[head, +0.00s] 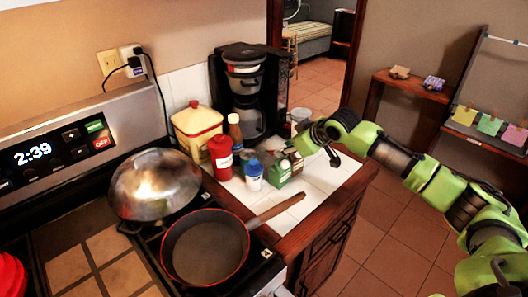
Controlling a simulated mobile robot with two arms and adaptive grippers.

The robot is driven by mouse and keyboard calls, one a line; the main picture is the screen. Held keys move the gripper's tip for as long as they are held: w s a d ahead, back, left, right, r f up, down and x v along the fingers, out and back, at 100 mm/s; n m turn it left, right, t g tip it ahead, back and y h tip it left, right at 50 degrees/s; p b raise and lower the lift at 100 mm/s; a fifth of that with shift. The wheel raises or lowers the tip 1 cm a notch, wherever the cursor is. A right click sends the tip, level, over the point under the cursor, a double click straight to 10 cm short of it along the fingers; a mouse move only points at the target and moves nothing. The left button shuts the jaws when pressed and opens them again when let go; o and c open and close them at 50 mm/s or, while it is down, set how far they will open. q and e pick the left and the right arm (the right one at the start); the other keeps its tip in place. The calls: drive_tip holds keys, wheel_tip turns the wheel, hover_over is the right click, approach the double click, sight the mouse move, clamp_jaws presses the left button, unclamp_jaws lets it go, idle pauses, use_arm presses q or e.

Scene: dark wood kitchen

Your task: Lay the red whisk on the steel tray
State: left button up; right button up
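I cannot make out a red whisk or a steel tray in the head view. My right arm comes in from the right, and my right gripper (334,157) is over the right part of the white tiled counter, near the small bottles and boxes. Only a dark finger shows clearly, so I cannot tell whether it is open or shut. My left gripper is out of view.
A red-rimmed pan (205,250) and a domed metal lid (155,185) sit on the stove. A coffee maker (247,90), yellow canister (197,130) and red bottle (221,158) crowd the counter. A red object (10,275) is cut off at the left edge.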

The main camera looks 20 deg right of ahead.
sight(270, 154)
drive_tip(key=shift+p+x, duration=0.5)
drive_tip(key=shift+x, duration=2.85)
clamp_jaws()
